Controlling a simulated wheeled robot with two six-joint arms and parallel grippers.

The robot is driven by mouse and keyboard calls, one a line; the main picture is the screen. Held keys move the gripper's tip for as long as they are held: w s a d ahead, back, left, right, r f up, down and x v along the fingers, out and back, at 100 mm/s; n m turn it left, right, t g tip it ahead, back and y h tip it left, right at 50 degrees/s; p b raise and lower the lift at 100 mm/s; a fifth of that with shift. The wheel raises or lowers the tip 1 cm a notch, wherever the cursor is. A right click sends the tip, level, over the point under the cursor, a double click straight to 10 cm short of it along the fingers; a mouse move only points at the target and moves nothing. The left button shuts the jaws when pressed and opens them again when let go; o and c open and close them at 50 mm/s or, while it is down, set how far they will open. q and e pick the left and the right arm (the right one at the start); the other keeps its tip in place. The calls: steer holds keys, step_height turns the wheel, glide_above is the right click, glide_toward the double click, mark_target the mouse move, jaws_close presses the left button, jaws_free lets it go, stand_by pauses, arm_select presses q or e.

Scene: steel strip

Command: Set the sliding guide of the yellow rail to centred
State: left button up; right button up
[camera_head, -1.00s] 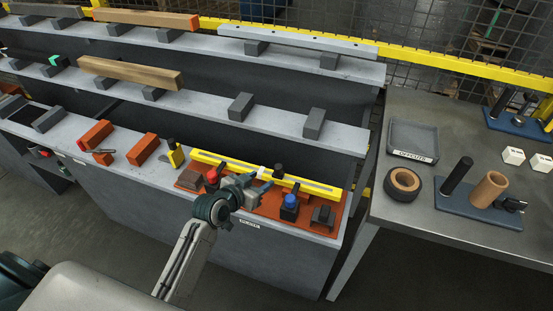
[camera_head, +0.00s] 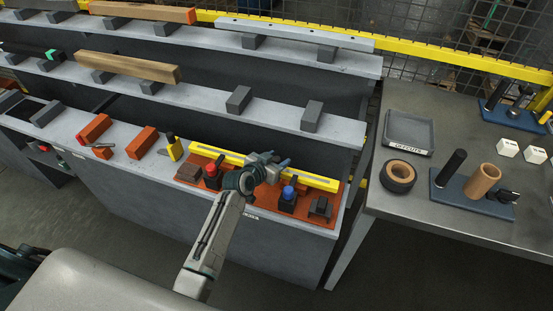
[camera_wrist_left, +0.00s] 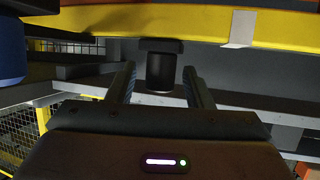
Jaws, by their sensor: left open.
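The yellow rail (camera_head: 315,180) lies along the back of an orange base plate (camera_head: 325,215) on the front bench. Its sliding guide is hidden behind my gripper in the head view. In the left wrist view a dark knob (camera_wrist_left: 160,70), apparently the guide's, sticks out from the yellow rail (camera_wrist_left: 110,20). My left gripper (camera_head: 277,162) is at the rail, right of its middle. Its open fingers (camera_wrist_left: 160,88) stand on either side of the knob in the wrist view, with gaps on both sides. Whether the knob is fully between them I cannot tell. A pale mark (camera_wrist_left: 240,28) shows on the rail. My right gripper is not in view.
On the base plate are a red button (camera_head: 211,172), a blue button (camera_head: 288,193) and dark blocks (camera_head: 320,208). A yellow-and-black item (camera_head: 174,149) stands left of the rail. A grey table (camera_head: 440,240) with a tray and posts is at the right.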

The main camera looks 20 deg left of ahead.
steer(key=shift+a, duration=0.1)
arm_select(q)
steer(key=shift+c, duration=0.7)
jaws_close()
steer(key=a+b, duration=0.2)
steer(key=a, duration=0.4)
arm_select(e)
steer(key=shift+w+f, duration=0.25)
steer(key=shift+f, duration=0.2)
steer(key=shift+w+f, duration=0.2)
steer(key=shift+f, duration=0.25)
arm_select(q)
steer(key=shift+o, duration=0.7)
jaws_free()
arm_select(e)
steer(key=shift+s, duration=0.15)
